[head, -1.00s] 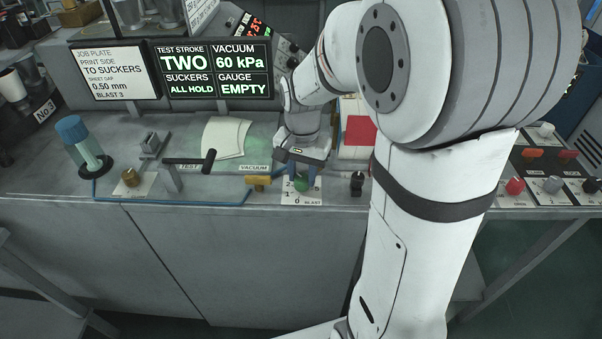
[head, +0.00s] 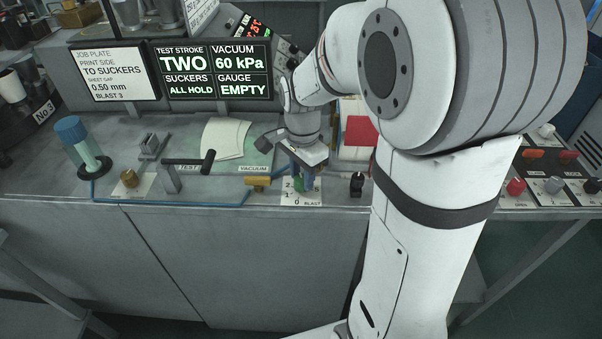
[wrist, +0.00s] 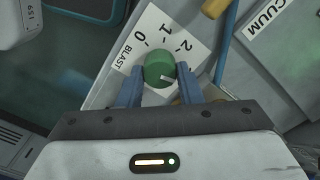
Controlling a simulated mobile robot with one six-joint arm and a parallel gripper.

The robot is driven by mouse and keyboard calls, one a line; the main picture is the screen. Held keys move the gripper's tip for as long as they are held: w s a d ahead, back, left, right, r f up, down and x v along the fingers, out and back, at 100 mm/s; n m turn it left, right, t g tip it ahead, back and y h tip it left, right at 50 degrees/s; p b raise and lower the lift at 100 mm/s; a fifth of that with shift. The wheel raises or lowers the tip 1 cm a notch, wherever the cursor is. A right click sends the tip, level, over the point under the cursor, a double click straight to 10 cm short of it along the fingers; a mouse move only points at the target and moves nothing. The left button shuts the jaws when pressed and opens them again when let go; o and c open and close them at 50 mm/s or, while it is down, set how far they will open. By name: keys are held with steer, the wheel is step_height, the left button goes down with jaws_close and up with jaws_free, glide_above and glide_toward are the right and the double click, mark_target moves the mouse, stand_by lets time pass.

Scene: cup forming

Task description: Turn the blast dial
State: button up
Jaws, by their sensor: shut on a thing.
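The green blast dial (wrist: 159,67) sits on a white plate (wrist: 143,45) marked BLAST, with 0, 1 and 2 visible. The fingers of my gripper (wrist: 158,87) are shut on the dial, one on each side. A white mark on the dial's top points to the lower right in the wrist view, past the 2; whatever numeral is there is hidden. In the head view my gripper (head: 304,180) is over the dial (head: 299,184) from above and partly hides it and its plate (head: 293,198). The job plate (head: 114,74) reads BLAST 3.
A display (head: 213,70) reads TWO, 60 kPa, ALL HOLD and EMPTY. A yellow-brown handle (head: 257,181) lies left of the dial, by the VACUUM label. A black knob (head: 357,182) stands to the right. A black-handled lever (head: 190,160) is further left.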

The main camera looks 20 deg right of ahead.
mark_target(301, 177)
steer(key=shift+w, duration=0.1)
steer(key=o, duration=1)
step_height(301, 177, up, 8)
steer(key=shift+f, duration=0.1)
stand_by(0.3)
steer(key=s+n+t, duration=0.1)
steer(key=s+n, duration=0.3)
steer(key=s+f+n+t, duration=0.1)
steer(key=s+n, duration=0.4)
steer(key=s+f+n, duration=0.1)
steer(key=s+n, duration=0.3)
steer(key=s, duration=0.1)
steer(key=shift+s+a+t, duration=0.15)
steer(key=shift+t, duration=0.25)
